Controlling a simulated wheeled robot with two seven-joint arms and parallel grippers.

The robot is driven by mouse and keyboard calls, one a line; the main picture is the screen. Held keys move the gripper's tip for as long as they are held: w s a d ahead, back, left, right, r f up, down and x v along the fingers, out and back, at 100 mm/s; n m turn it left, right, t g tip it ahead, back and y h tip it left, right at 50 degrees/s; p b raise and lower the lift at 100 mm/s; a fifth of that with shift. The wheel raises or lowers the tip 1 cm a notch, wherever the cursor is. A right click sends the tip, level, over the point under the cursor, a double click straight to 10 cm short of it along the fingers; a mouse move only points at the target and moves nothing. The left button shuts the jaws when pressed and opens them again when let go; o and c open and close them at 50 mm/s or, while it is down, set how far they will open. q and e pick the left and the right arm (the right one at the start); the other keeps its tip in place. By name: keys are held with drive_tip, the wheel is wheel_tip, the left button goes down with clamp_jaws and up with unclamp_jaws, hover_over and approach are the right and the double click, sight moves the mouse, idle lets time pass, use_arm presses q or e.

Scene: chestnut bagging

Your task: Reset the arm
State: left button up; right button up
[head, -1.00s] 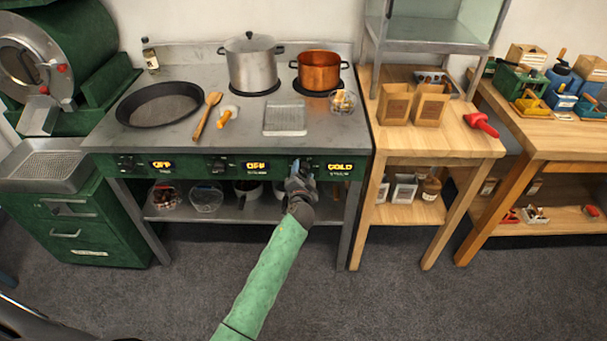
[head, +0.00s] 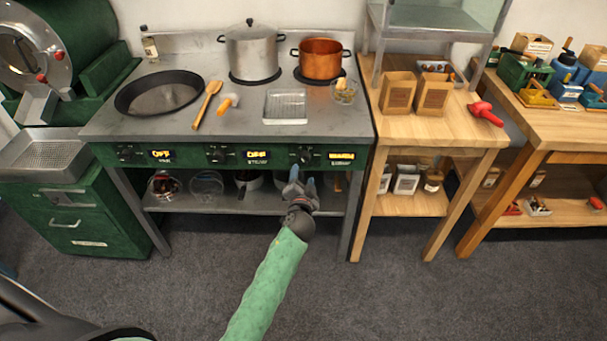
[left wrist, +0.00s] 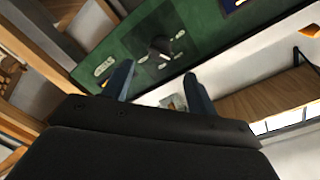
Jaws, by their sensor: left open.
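My left gripper (head: 302,186) is in front of the stove's lower shelf, just below the right knob (head: 305,155) and apart from it. It is open and empty. In the left wrist view its two blue-grey fingers (left wrist: 153,85) stand apart, with the knob (left wrist: 160,46) on the green panel beyond them. The right display (head: 341,156) shows a yellow word that seems to read WARM. My green left arm reaches up from the bottom of the head view. My right gripper is not in view.
The stove top (head: 240,130) holds a black pan (head: 160,93), a steel pot (head: 251,52), a copper pot (head: 320,60) and a wooden spoon (head: 207,104). Two paper bags stand on the wooden table (head: 455,125) at right. The floor (head: 380,300) in front is clear.

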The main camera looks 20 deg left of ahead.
use_arm(q)
drive_tip(key=shift+s+r, duration=0.1)
drive_tip(key=shift+s, duration=0.05)
idle(0.3)
drive_tip(key=s+d+f+n+g+h, duration=0.1)
drive_tip(key=s+g, duration=0.4)
drive_tip(key=s, duration=0.9)
drive_tip(key=s+d+f+n+g+h, duration=0.2)
drive_tip(key=s+f+g, duration=0.3)
drive_tip(key=s, duration=0.9)
drive_tip(key=s+d+f+n+g+h, duration=0.1)
drive_tip(key=s+d+f+g+h, duration=0.1)
drive_tip(key=s, duration=1.2)
drive_tip(key=d+g, duration=0.1)
drive_tip(key=g, duration=0.1)
drive_tip(key=shift+s+d+f+n+g+h, duration=0.35)
drive_tip(key=shift+s+f+n+g+h, duration=0.05)
